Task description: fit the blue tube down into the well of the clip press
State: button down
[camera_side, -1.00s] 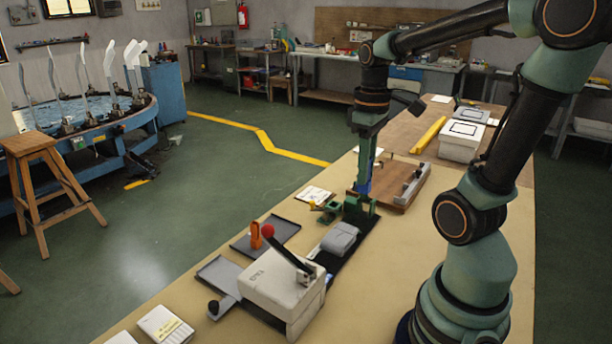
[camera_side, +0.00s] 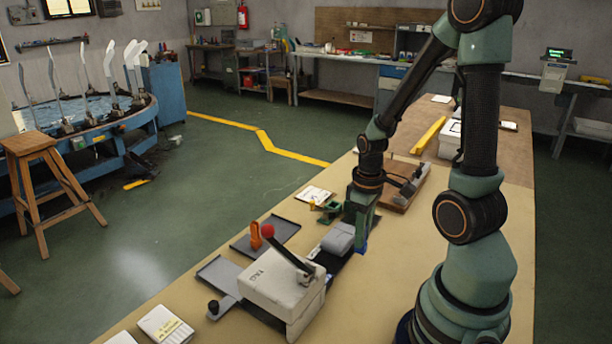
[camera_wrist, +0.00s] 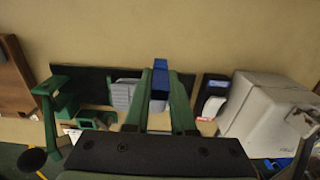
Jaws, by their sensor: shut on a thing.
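My gripper (camera_side: 360,228) is shut on the blue tube, pointing down beside the grey block. The tube's blue end (camera_side: 361,248) shows low at the fingers in the side view. In the wrist view the blue tube (camera_wrist: 160,78) sits between my two green fingers. The white lever machine (camera_side: 284,278), which looks like the clip press, stands nearer the side camera; it is to the right in the wrist view (camera_wrist: 262,108). I cannot tell whether the tube touches anything below.
A grey block (camera_side: 338,238) lies close beside my gripper on a dark strip. A green fixture (camera_side: 326,208) stands behind it, also seen in the wrist view (camera_wrist: 66,105). An orange piece (camera_side: 256,236) stands on a dark tray. The tan table to the right is clear.

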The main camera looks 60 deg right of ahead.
aim_at(360, 252)
jog(key=shift+f, duration=1.8)
jog(key=shift+f, duration=0.1)
jog(key=c, duration=0.8)
grip_release()
jog(key=shift+o, duration=0.2)
notch_tip(360, 252, up, 12)
jog(key=w+a+r+t, duration=0.3)
jog(key=w+a+r, duration=0.1)
jog(key=a, duration=0.3)
jog(key=shift+w+r+h, duration=0.2)
jog(key=shift+r+h, duration=0.2)
jog(key=shift+r, duration=0.5)
jog(key=a+r+t, duration=0.1)
jog(key=a, duration=0.1)
jog(key=a+r, duration=0.2)
jog(key=w+a+r+t, duration=0.1)
jog(key=a, duration=0.2)
jog(key=shift+r+t+y, duration=0.3)
jog(key=shift+y, duration=0.1)
